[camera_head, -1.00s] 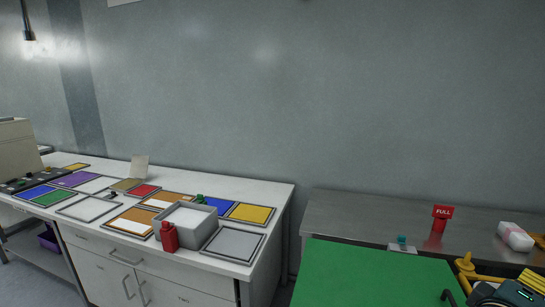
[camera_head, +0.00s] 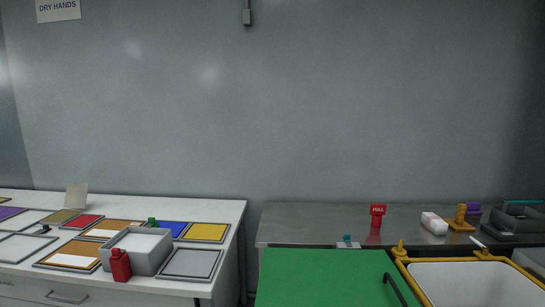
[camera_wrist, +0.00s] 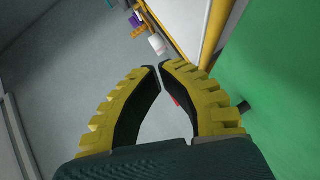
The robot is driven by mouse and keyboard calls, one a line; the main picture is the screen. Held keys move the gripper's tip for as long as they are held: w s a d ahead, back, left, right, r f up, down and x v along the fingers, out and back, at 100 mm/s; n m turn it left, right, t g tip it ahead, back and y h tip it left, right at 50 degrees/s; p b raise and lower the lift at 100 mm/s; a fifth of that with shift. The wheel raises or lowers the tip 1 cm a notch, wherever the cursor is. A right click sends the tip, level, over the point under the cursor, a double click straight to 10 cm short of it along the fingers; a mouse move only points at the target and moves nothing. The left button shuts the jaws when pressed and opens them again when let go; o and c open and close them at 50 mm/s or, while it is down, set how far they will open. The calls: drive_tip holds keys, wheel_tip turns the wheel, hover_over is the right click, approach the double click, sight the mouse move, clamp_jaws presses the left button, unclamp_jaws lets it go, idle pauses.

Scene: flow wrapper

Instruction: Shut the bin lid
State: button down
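The bin (camera_head: 478,284) stands at the lower right of the head view, with a yellow rim and a pale, open interior. A green panel with a dark bar handle (camera_head: 395,290), which looks like its lid (camera_head: 320,280), lies folded out to the left of the opening. In the wrist view the green lid (camera_wrist: 285,60) fills the right side, with the yellow rim (camera_wrist: 213,35) beside it. My gripper (camera_wrist: 160,66) shows there with its yellow, ribbed fingers brought together at the tips and nothing held. A dark stub (camera_wrist: 244,106), perhaps the handle, shows right of the fingers. My gripper is out of the head view.
A white counter (camera_head: 225,215) with coloured frames, a grey box (camera_head: 137,250) and a red bottle (camera_head: 120,265) is on the left.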

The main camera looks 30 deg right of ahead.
drive_tip(key=shift+r, duration=0.1)
drive_tip(key=s+a+r+p, duration=0.3)
drive_tip(key=s+r+p, duration=0.3)
drive_tip(key=r, duration=0.5)
drive_tip(key=shift+a+p, duration=0.35)
drive_tip(key=shift+p, duration=0.8)
